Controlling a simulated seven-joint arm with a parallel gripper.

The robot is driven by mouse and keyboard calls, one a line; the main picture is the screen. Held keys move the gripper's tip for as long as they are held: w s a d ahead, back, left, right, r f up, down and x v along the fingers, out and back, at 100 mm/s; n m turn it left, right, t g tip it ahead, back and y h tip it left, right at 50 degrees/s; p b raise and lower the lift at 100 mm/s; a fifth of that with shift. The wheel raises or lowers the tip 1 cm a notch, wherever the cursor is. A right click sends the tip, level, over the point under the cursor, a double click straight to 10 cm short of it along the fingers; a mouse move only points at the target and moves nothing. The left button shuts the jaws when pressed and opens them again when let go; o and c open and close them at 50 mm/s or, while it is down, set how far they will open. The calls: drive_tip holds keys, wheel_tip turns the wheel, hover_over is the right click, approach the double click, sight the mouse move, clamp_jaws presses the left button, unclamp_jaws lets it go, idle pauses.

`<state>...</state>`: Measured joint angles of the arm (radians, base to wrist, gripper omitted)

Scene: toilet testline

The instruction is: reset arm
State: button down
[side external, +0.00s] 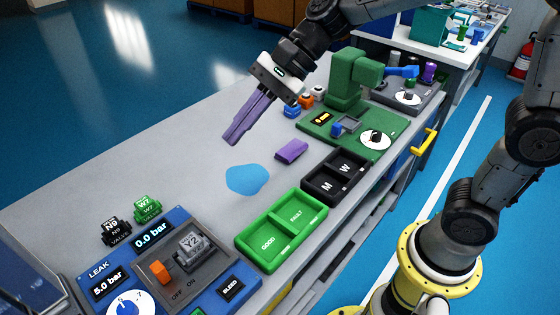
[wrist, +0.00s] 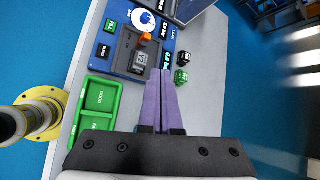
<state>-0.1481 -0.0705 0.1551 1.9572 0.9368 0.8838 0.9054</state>
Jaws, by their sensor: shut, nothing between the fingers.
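My gripper (side external: 230,138) has long purple fingers pressed together, with nothing between them. It hangs in the air above the grey bench (side external: 190,150), pointing down and to the left in the side view. In the wrist view the closed fingertips (wrist: 163,84) point toward the blue leak station (wrist: 135,45), and the gripper is apart from everything on the bench.
The leak station (side external: 210,285) holds a grey Y2 block (side external: 190,243). Blocks N9 (side external: 115,231) and W7 (side external: 147,208) stand beside it. A green GOOD/FAULT tray (side external: 262,235), black M/W tray (side external: 320,187), purple block (side external: 291,151) and green station (side external: 350,125) occupy the bench. A blue patch (side external: 247,180) lies mid-bench.

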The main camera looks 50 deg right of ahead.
drive_tip(key=s+d+f+n+t+h, duration=0.1)
drive_tip(key=s+d+n+h, duration=0.3)
drive_tip(key=s+d+n, duration=0.3)
drive_tip(key=s+d+f+n+t+h, duration=0.1)
drive_tip(key=s+d+f+n+h, duration=0.1)
drive_tip(key=s+d+n+h, duration=0.2)
drive_tip(key=s+d+n, duration=0.3)
drive_tip(key=s+d, duration=0.5)
drive_tip(key=shift+s+d+f+n+h, duration=0.15)
drive_tip(key=shift+f+n+h, duration=0.15)
drive_tip(key=shift+n, duration=0.1)
